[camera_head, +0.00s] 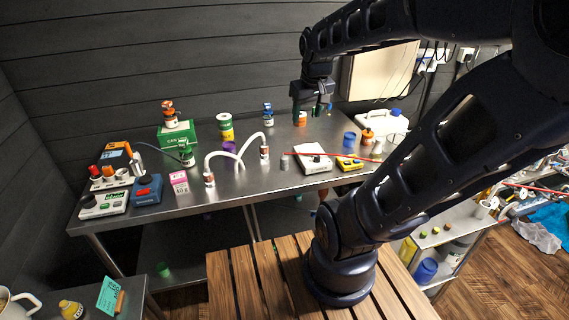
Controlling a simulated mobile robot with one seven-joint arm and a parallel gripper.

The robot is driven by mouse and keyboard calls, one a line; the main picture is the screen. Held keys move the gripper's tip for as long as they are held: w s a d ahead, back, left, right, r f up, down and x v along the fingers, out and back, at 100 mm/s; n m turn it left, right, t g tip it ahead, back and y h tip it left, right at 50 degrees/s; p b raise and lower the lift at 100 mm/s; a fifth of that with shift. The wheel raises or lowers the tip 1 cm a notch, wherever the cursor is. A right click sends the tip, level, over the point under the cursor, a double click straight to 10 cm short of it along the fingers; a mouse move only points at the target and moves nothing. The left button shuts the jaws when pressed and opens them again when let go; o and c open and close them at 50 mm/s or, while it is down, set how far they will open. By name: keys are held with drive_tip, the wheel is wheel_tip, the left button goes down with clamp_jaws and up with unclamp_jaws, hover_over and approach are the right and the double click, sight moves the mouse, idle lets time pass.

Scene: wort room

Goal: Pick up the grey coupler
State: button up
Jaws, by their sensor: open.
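A small grey cylinder, which looks like the grey coupler (284,162), stands near the front edge of the metal table (245,182). It is left of a white device with a dark knob (314,153) and right of a white looped hose (240,157). My gripper (312,112) hangs over the back part of the table, behind and a little right of the coupler, well apart from it. Its jaws are open, and I see nothing held between them.
A red rod (340,159) lies across the devices, its left end close to the coupler. A yellow meter (349,163), blue cup (349,139) and white jug (384,124) stand to the right. Bottles and instruments crowd the left. Behind the coupler, the tabletop is fairly clear.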

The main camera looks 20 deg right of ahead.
drive_tip(key=w+f+n+g, duration=0.2)
drive_tip(key=w+f+n, duration=0.1)
drive_tip(key=w+f, duration=0.5)
drive_tip(key=n+g, duration=0.2)
drive_tip(key=n, duration=0.1)
approach(284, 157)
drive_tip(key=shift+s+d+f, duration=0.1)
drive_tip(key=shift+d+f, duration=0.15)
drive_tip(key=shift+d, duration=0.05)
drive_tip(key=shift+f, duration=0.55)
drive_tip(key=shift+a+f, duration=0.2)
drive_tip(key=shift+f, duration=5)
drive_tip(key=shift+c, duration=0.2)
drive_tip(key=c, duration=1)
